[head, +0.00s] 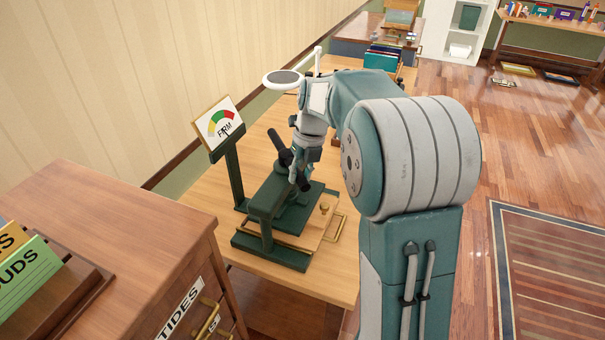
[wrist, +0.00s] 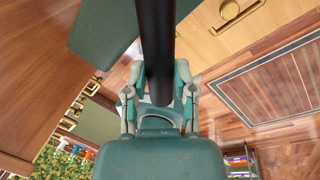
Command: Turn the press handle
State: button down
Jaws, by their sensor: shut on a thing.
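The press (head: 265,205) is a dark green frame standing on a light wooden table. Its handle (head: 279,146) is a black bar that sticks up to the left, tilted, above the frame. My gripper (head: 299,172) reaches down over the press and is shut on the handle. In the wrist view the black handle (wrist: 157,40) runs from the top edge down between the two fingers of my gripper (wrist: 158,92). The handle's lower end and the contact are partly hidden by the fingers. A dial sign (head: 219,123) with coloured bands and the word FIRM stands on a green post behind the press.
The wooden table (head: 335,285) has bare room around the press. A brown cabinet (head: 120,225) with a TIDES label stands close at the front left. The wall is on the left; open floor (head: 470,130) is on the right.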

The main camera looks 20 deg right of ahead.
jog(key=shift+w, duration=0.1)
jog(key=shift+c, duration=2.2)
grip_release()
notch_tip(320, 180, up, 12)
jog(key=d, duration=0.2)
jog(key=shift+d+f, duration=0.15)
